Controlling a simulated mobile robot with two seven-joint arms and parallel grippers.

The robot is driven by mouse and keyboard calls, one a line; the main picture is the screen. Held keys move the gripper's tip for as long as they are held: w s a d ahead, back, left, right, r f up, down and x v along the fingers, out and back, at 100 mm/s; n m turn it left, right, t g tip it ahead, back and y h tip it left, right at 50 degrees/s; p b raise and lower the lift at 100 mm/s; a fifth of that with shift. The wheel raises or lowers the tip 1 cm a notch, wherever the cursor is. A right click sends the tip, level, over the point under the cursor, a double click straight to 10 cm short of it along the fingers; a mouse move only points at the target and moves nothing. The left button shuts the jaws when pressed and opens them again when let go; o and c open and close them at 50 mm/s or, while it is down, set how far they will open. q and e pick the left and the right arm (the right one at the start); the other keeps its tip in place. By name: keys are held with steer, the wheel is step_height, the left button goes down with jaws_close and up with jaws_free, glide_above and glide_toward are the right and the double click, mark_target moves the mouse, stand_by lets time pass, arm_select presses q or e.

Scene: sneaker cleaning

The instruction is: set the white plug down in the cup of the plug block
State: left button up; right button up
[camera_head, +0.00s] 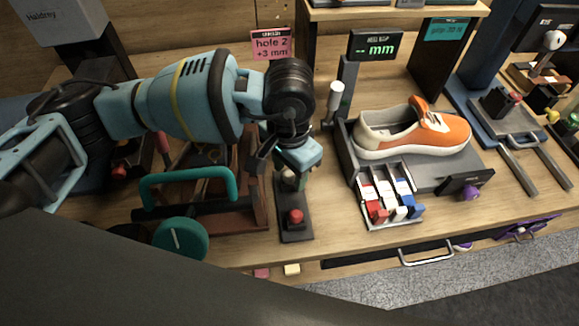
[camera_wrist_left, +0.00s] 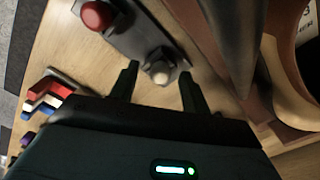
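The plug block (camera_head: 296,236) is a narrow dark plate on the bench, with a red knob at its near end. It also shows at the top of the left wrist view (camera_wrist_left: 123,37). The white plug (camera_wrist_left: 160,73) stands in the metal cup at the block's other end; only its pale rounded top shows clearly. My left gripper (camera_head: 291,172) is over that end. In the left wrist view its two fingers (camera_wrist_left: 160,78) are apart, one on each side of the plug, with visible gaps. In the head view the gripper mostly hides the plug. My right gripper is not in view.
A teal-handled tool (camera_head: 188,180) and a reddish-brown stand (camera_head: 252,190) are left of the block. A rack of red, white and blue pieces (camera_head: 390,205) and an orange sneaker (camera_head: 415,132) on a grey gauge are to the right. Bare bench lies between block and rack.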

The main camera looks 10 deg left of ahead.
mark_target(289, 172)
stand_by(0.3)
arm_select(q)
step_height(289, 172, up, 6)
steer(key=shift+r, duration=0.9)
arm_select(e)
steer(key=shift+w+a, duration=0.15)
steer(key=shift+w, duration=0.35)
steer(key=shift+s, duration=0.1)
